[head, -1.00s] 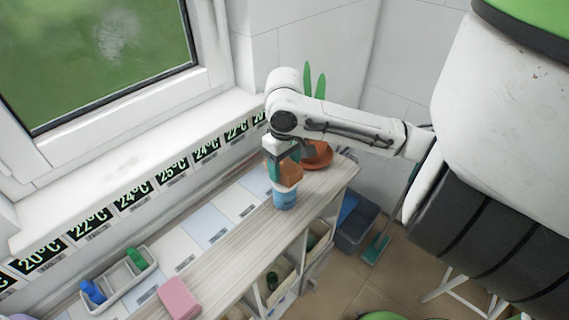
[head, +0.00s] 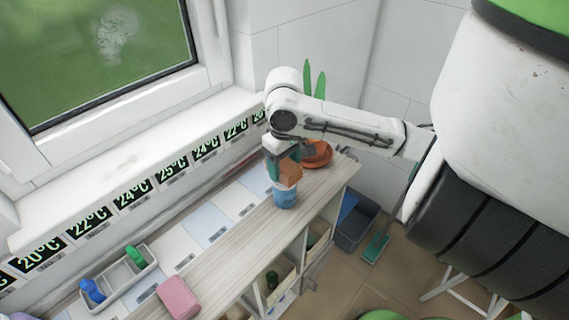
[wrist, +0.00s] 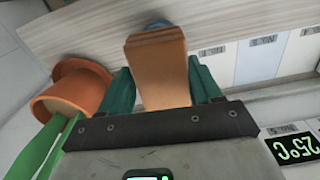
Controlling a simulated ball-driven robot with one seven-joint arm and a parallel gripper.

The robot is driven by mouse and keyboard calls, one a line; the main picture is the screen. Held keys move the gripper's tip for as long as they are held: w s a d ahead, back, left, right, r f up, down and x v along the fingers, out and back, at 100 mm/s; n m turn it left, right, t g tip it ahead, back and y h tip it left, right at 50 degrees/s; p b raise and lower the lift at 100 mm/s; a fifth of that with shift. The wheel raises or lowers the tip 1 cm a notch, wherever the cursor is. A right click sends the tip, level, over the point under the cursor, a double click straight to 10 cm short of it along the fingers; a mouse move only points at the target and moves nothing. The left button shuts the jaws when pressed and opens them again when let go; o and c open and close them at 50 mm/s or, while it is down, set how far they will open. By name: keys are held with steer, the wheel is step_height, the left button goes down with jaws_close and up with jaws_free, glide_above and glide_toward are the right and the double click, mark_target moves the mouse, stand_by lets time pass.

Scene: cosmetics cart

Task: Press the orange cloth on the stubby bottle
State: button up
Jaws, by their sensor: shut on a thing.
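The orange cloth (head: 289,171) is a folded, block-like pad held in my gripper (head: 284,164). In the wrist view the cloth (wrist: 160,70) sticks out between the two teal fingers of my gripper (wrist: 162,90), which are shut on it. The stubby bottle (head: 285,198) is blue and stands upright on the wooden shelf top. The cloth's lower end is right over the bottle's top and seems to meet it; exact contact is hard to tell. In the wrist view only a blue edge of the bottle (wrist: 157,24) shows behind the cloth.
A terracotta pot (head: 317,153) with green leaves stands just behind and right of my gripper. A pink sponge (head: 178,298) and a grey tray (head: 123,284) with blue and green items are at the lower left. The wooden top (head: 235,245) between is clear.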

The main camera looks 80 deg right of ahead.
mark_target(285, 162)
steer(key=shift+f, duration=0.4)
stand_by(1.1)
steer(key=shift+r, duration=0.15)
step_height(285, 162, up, 5)
steer(key=p, duration=0.4)
steer(key=shift+r+p, duration=0.35)
steer(key=shift+r, duration=0.55)
